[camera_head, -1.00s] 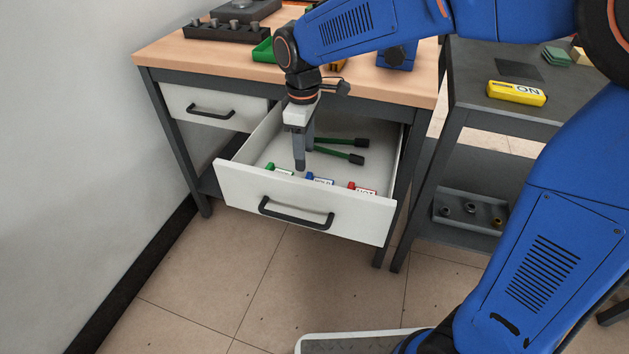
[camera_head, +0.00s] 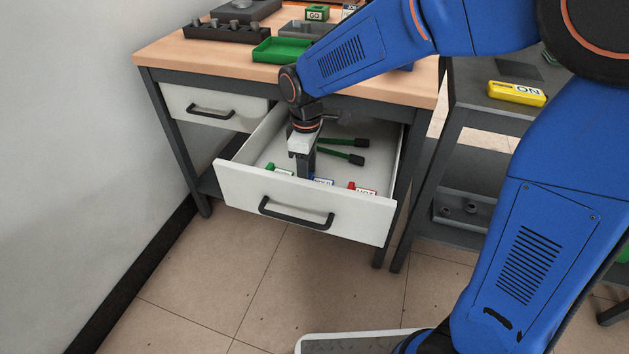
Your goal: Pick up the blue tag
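The blue tag (camera_head: 322,182) with a white label lies in the open drawer (camera_head: 249,188), close behind its front panel. It sits between a green tag (camera_head: 278,169) at left and a red tag (camera_head: 362,190) at right. Only its upper part shows above the drawer front. My gripper (camera_head: 306,174) points down inside the drawer, at the left end of the blue tag. The fingertips are low and partly hidden, so I cannot tell whether they are open or shut, or touch the tag.
Two green-handled tools (camera_head: 343,149) lie deeper in the drawer, right of my gripper. The drawer walls surround it. The workbench top (camera_head: 185,52) above holds a green tray (camera_head: 282,49). A grey table (camera_head: 500,105) with a yellow ON block (camera_head: 517,94) stands at right.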

